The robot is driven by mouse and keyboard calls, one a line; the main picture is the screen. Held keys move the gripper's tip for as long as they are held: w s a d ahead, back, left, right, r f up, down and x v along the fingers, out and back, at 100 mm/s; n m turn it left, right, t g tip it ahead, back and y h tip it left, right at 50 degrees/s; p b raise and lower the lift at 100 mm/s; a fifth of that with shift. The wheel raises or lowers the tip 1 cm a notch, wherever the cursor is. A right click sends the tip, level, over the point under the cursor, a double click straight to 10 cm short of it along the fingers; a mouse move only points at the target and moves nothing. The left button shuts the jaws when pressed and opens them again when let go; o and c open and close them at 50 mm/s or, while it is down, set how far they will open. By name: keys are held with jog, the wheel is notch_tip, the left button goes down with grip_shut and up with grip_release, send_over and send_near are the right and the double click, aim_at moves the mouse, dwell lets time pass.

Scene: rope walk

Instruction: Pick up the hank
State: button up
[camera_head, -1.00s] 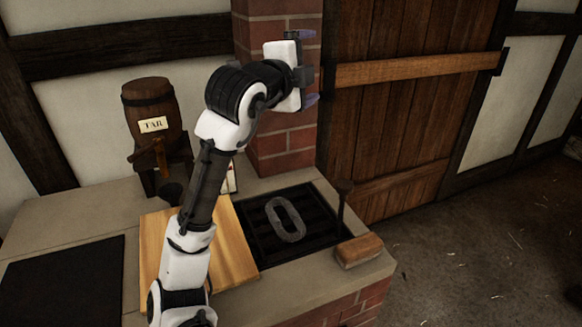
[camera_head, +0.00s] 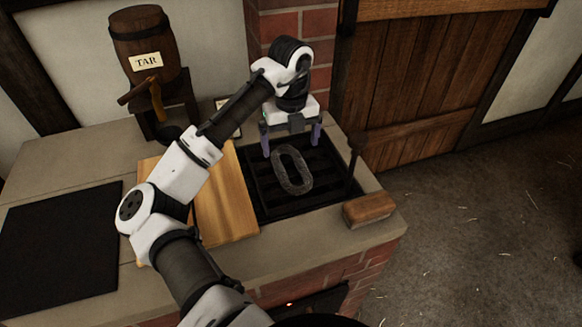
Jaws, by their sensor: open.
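The hank (camera_head: 281,172) is a grey oval loop. It lies on a dark slatted grate (camera_head: 325,190) set into the stone counter. My gripper (camera_head: 291,148) points down above the far part of the grate, at the far end of the hank. Its two purple-grey fingers are spread wide apart and nothing is between them. The hank is fully in view below the fingers; the exact height of the fingertips above it cannot be told.
A wooden board (camera_head: 226,205) lies left of the grate, partly behind my arm. A dark upright post (camera_head: 354,160) and a brown block (camera_head: 369,209) stand at the right. A tar barrel (camera_head: 143,45) with a tap stands at the back left. A black mat (camera_head: 58,240) lies at left.

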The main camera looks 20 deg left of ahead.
aim_at(291, 172)
jog(key=shift+s+f+p, duration=0.1)
jog(key=shift+f+p, duration=0.75)
jog(key=shift+f, duration=2.55)
jog(key=c, duration=1.2)
jog(key=shift+r, duration=0.2)
